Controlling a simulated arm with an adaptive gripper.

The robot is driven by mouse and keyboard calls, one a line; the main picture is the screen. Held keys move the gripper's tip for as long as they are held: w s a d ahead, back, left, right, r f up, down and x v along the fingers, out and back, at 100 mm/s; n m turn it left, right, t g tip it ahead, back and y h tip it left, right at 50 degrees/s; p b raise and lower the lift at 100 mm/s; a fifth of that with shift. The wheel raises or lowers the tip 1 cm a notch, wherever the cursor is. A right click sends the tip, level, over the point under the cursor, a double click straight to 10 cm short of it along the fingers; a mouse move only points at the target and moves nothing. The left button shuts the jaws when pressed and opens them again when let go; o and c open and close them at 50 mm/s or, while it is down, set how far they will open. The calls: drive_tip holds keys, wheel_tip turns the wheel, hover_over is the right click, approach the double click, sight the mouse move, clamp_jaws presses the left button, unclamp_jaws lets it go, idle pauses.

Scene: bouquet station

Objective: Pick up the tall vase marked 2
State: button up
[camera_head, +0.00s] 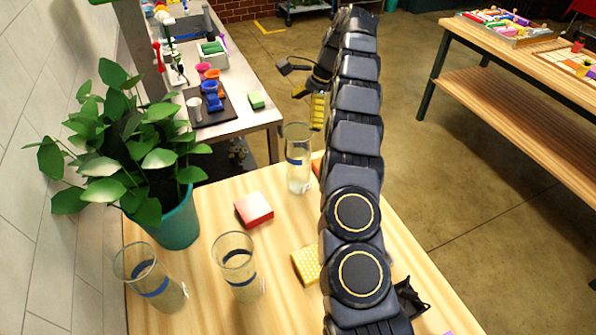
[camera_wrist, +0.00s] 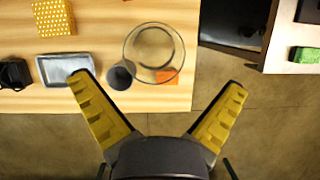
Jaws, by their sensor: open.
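Three clear glass vases with dark blue bands stand on the wooden table. One tall vase (camera_head: 298,160) is near the table's far edge, and two more are in front, a middle vase (camera_head: 238,268) and a left vase (camera_head: 150,278). I cannot read a number on any of them. My gripper (camera_head: 318,110) is at the upper right of the far vase in the head view, partly hidden by my arm. In the wrist view my gripper (camera_wrist: 158,82) is open and empty, its yellow fingers spread wide. A round glass vase (camera_wrist: 153,40) appears from above, just beyond and between the fingertips.
A yellow dotted block (camera_head: 306,264) and a red box (camera_head: 254,209) lie on the table. A potted plant (camera_head: 175,220) stands at left. In the wrist view, a dark round object (camera_wrist: 121,75), a grey tray (camera_wrist: 64,68) and an orange piece (camera_wrist: 166,76) are close to the vase.

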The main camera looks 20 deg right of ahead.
sight(287, 155)
drive_tip(key=shift+s+x, duration=0.2)
drive_tip(key=shift+x, duration=1.3)
drive_tip(key=shift+s+x, duration=0.2)
drive_tip(key=shift+x, duration=1.3)
drive_tip(key=shift+a+f, duration=0.1)
drive_tip(key=shift+f, duration=0.4)
drive_tip(key=c, duration=1)
drive_tip(key=shift+c, duration=0.3)
